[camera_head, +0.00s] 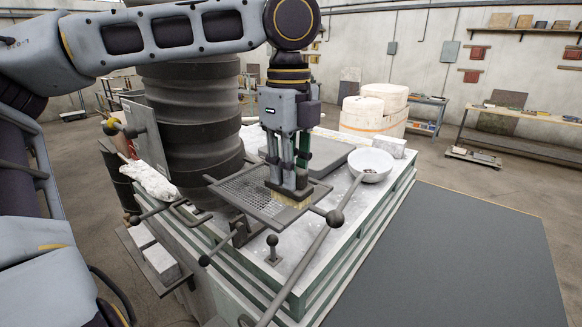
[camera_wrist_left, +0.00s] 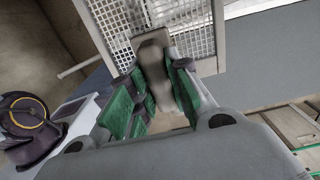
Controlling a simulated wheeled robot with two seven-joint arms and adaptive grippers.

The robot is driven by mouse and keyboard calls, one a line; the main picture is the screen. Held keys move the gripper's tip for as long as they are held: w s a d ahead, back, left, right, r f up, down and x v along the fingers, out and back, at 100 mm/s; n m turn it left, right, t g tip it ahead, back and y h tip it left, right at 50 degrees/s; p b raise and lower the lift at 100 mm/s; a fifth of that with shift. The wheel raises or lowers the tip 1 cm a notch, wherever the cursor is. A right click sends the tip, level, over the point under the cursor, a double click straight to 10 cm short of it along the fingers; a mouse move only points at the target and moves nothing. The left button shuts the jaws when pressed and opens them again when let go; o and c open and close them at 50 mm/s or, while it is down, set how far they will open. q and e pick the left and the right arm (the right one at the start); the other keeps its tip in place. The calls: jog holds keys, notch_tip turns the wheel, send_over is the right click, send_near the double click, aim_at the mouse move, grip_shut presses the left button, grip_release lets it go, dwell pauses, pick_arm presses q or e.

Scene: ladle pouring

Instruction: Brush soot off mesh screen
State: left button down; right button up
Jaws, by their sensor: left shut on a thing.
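The mesh screen (camera_head: 240,190) is a flat grey framed grille at the near side of the bench top; it also shows in the left wrist view (camera_wrist_left: 195,22). A brush with pale yellow bristles (camera_head: 295,202) is over the right part of the screen, bristles down. Its grey-brown body shows between green finger pads in the left wrist view (camera_wrist_left: 151,52). My left gripper (camera_head: 287,180) points down, shut on the brush. The bristles look to be at the mesh, but I cannot tell if they touch. Soot is not clearly visible. My right gripper is not in view.
A long-handled ladle with a white bowl (camera_head: 370,165) lies across the bench's right side. A dark ribbed column (camera_head: 200,120) rises behind the screen. A ball-topped lever (camera_head: 272,241) stands at the front. A dark grey floor mat (camera_head: 470,250) lies clear at right.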

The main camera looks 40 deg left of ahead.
pick_arm(q)
jog(key=shift+s+a+f, duration=0.1)
dwell(0.3)
jog(key=shift+w+a+r, duration=0.1)
jog(key=shift+a, duration=0.7)
jog(key=shift+w+a+r, duration=0.1)
jog(key=shift+a, duration=0.65)
jog(key=shift+d, duration=0.1)
jog(key=shift+w+a+f, duration=0.1)
jog(key=shift+a, duration=1.6)
jog(key=shift+a, duration=0.15)
